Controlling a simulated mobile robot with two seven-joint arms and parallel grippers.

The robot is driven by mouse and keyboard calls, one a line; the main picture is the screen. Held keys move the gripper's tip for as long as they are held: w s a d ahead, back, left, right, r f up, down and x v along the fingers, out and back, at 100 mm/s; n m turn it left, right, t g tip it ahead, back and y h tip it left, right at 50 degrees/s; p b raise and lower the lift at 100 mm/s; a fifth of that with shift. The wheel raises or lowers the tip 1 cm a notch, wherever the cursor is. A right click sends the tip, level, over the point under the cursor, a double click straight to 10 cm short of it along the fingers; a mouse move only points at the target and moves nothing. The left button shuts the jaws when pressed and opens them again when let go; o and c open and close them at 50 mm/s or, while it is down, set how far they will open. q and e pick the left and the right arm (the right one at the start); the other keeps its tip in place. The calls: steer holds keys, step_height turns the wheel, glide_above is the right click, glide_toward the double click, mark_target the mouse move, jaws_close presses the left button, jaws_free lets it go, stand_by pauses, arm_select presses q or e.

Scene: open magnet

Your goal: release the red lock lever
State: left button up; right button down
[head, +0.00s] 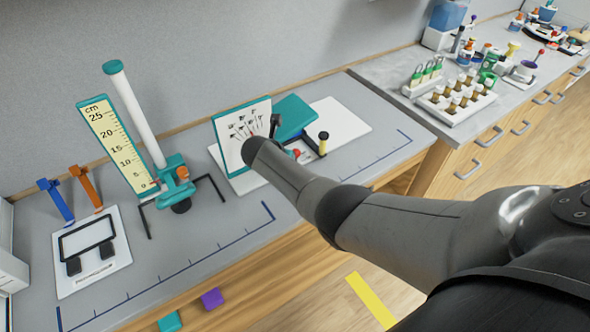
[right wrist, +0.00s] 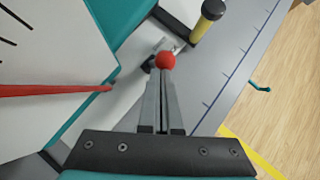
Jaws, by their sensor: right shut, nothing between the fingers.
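A red ball knob (right wrist: 166,60), apparently the end of the lock lever, sits at the tips of my right gripper (right wrist: 160,85) in the right wrist view. The fingers are shut with nothing between them, and I cannot tell whether they touch the knob. The lever's shaft is mostly hidden. In the head view a small red spot, likely this knob (head: 296,153), shows just past my right arm, beside the teal-and-white dial instrument (head: 292,116). My arm hides part of the instrument and the gripper there. My left gripper is not in view.
A red needle (right wrist: 50,90) crosses the white dial in the wrist view. A teal height gauge (head: 175,172) stands to the left, and a vial rack (head: 457,100) stands on the right counter.

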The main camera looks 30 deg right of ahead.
steer(key=shift+w+r+g+b, duration=0.2)
steer(key=shift+w+b, duration=0.1)
steer(key=shift+w, duration=0.2)
steer(key=shift+w+r+g+b, duration=0.1)
steer(key=shift+w+g+b, duration=0.15)
steer(key=shift+w, duration=0.2)
steer(key=shift+a+r+p, duration=0.1)
steer(key=shift+r+p, duration=0.7)
steer(key=shift+r, duration=0.05)
